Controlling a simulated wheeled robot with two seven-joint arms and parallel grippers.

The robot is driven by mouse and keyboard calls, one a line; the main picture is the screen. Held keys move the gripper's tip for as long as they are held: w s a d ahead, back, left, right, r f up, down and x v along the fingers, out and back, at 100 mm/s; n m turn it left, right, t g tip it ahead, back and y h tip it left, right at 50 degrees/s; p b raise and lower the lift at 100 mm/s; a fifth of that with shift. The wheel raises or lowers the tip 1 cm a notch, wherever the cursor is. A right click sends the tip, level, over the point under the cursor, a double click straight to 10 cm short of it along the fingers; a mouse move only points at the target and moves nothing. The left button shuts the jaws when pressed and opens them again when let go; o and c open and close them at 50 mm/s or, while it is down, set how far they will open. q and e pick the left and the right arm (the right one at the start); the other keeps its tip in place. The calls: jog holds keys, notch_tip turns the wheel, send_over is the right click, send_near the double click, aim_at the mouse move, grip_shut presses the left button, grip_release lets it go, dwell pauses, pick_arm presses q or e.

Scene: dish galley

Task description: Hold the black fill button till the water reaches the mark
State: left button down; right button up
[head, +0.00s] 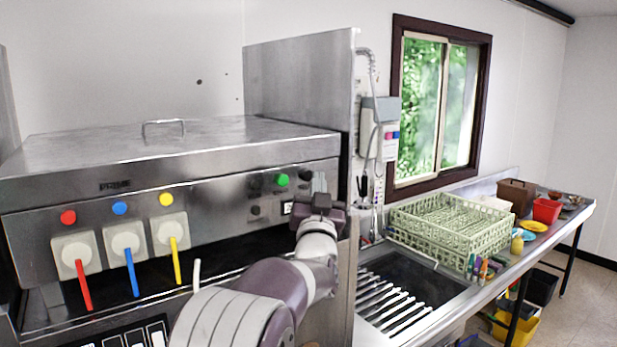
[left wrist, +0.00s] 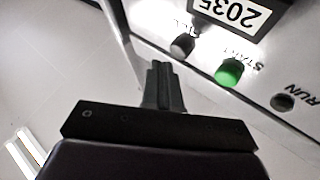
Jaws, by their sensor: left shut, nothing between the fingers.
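The black fill button (left wrist: 182,45), labelled FILL, sits on the metal panel beside the green START button (left wrist: 229,72). In the head view the fill button (head: 304,176) is a small dark knob right of the green button (head: 282,180). My left gripper (left wrist: 161,66) is shut and empty, its fingertips close to the fill button. I cannot tell whether they touch it. In the head view the left gripper (head: 320,203) is in front of the panel's right end. No water or level mark is visible. My right gripper is out of view.
A display (left wrist: 232,10) reads 2035, next to the buttons; a dark RUN indicator (left wrist: 283,102) is beyond START. Red, blue and yellow levers (head: 129,270) hang at the panel's left. A sink (head: 410,290) and green dish rack (head: 450,228) stand right of the metal side wall.

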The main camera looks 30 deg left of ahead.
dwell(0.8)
pick_arm(q)
jog(key=shift+w+a+b, duration=0.2)
jog(key=shift+a+b, duration=0.15)
jog(key=shift+a, duration=0.1)
jog(key=shift+w+a, duration=0.15)
jog(key=shift+a, duration=0.25)
dwell(0.6)
dwell(1.2)
jog(key=shift+s+d+b, duration=0.35)
jog(key=shift+d+b, duration=0.45)
jog(key=shift+b, duration=0.05)
